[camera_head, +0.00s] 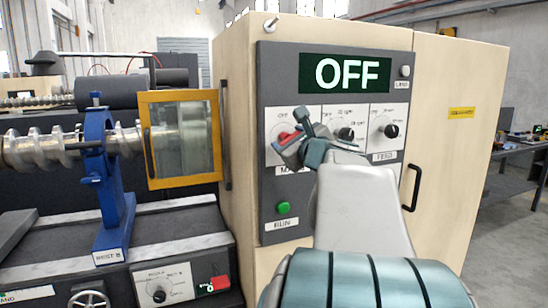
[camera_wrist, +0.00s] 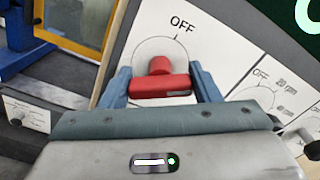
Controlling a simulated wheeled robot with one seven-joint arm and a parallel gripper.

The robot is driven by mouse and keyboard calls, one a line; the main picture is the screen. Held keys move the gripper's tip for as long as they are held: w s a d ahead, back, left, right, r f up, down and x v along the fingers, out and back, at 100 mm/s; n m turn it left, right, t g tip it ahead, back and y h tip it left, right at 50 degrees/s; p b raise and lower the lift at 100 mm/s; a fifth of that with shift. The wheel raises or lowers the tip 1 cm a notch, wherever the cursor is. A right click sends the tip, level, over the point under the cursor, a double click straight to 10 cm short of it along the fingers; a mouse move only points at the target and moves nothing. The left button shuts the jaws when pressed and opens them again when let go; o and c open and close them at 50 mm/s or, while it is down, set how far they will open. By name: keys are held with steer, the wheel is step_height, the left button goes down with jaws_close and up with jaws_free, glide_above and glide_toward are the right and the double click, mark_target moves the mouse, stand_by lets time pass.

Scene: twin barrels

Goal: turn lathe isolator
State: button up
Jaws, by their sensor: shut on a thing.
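The red isolator handle (camera_wrist: 161,86) sits on a white dial plate marked OFF on the lathe's control panel (camera_head: 290,205). In the wrist view its bar lies between the two blue fingers of my gripper (camera_wrist: 160,78), which is shut on it. The OFF mark and its tick show just above and right of the red hub. In the head view my gripper (camera_head: 294,143) covers part of the red handle (camera_head: 283,136). The display (camera_head: 346,73) above reads OFF.
Two black knobs (camera_head: 345,134) (camera_head: 391,131) stand right of the isolator. A green button (camera_head: 283,207) is lower on the panel. A yellow-framed guard (camera_head: 183,95) and a blue steady rest (camera_head: 101,150) are left. A cabinet door with a black handle (camera_head: 412,187) is right.

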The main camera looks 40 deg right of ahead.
steer(key=n+b, duration=0.4)
steer(key=b, duration=0.1)
steer(key=n+b, duration=0.2)
steer(key=shift+a+f+n, duration=0.1)
steer(key=shift+f+n, duration=0.2)
steer(key=shift+f, duration=0.05)
steer(key=n+b, duration=0.3)
steer(key=shift+r+n+b, duration=0.1)
steer(key=shift+n+b, duration=0.8)
steer(key=shift+b, duration=0.05)
steer(key=o, duration=1)
steer(key=shift+r, duration=0.1)
